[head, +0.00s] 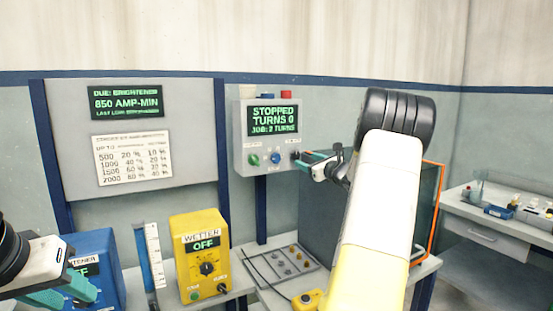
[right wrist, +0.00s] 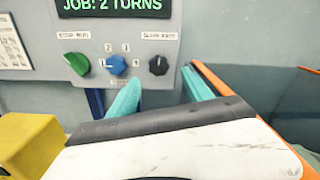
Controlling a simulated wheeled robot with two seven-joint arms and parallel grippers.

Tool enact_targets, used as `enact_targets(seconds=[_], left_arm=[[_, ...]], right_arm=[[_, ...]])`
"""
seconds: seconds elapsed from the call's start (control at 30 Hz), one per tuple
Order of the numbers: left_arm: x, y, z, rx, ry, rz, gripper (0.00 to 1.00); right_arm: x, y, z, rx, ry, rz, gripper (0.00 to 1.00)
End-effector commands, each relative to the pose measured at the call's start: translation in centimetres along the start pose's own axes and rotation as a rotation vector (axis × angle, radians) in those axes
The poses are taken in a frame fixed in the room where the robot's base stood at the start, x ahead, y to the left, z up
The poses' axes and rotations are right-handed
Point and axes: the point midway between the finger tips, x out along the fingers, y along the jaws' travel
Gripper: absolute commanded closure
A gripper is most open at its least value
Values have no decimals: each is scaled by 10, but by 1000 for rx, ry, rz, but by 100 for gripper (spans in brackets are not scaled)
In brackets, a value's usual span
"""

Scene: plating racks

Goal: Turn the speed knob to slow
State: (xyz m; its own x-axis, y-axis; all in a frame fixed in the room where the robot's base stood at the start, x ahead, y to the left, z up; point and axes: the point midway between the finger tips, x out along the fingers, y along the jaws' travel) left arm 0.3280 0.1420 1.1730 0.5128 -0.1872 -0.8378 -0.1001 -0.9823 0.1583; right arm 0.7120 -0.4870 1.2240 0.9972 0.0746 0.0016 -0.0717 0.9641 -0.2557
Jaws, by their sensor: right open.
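The grey control box (head: 258,135) on the wall reads STOPPED, TURNS 0, JOB: 2 TURNS. Below its screen are a green knob (right wrist: 77,63), a blue knob (right wrist: 116,65) with small numbers around it and a black knob (right wrist: 158,66) at the right. The small labels are too blurred to tell surely which one is speed. My right gripper (right wrist: 162,88) is open and empty. In the right wrist view the black knob shows between its teal fingertips, slightly beyond them; I see no contact. My left gripper (head: 72,290) is at the lower left, by a blue box; its jaws are unclear.
A yellow WETTER box (head: 203,250), reading OFF, and a blue box (head: 100,250) stand at the left. A grey tank with an orange edge (head: 435,205) stands close beside my right arm. A side bench (head: 490,215) is at the right.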

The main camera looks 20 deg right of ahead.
Motion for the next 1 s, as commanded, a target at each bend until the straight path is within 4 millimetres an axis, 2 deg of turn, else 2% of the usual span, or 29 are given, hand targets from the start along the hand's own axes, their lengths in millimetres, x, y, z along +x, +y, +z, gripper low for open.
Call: enact_targets(seconds=[0.1, 0.3, 0.47, 0.7, 0.77, 1.0], left_arm=[[0, 0, 0, 0, 0, 0, 64], [0, 0, 0, 0, 0, 0, 64], [0, 0, 0, 0, 0, 0, 64], [0, 0, 0, 0, 0, 0, 64], [0, 0, 0, 0, 0, 0, 64], [0, 0, 0, 0, 0, 0, 64]], right_arm=[[22, 2, 0, -1, -2, 4, 42], [50, 2, 0, -3, 0, 4, 42], [60, 2, 1, -3, 0, 4, 42], [61, 2, 1, -3, 1, 4, 42], [60, 2, 1, -3, 1, 4, 50], [60, 2, 1, -4, 1, 4, 97]])
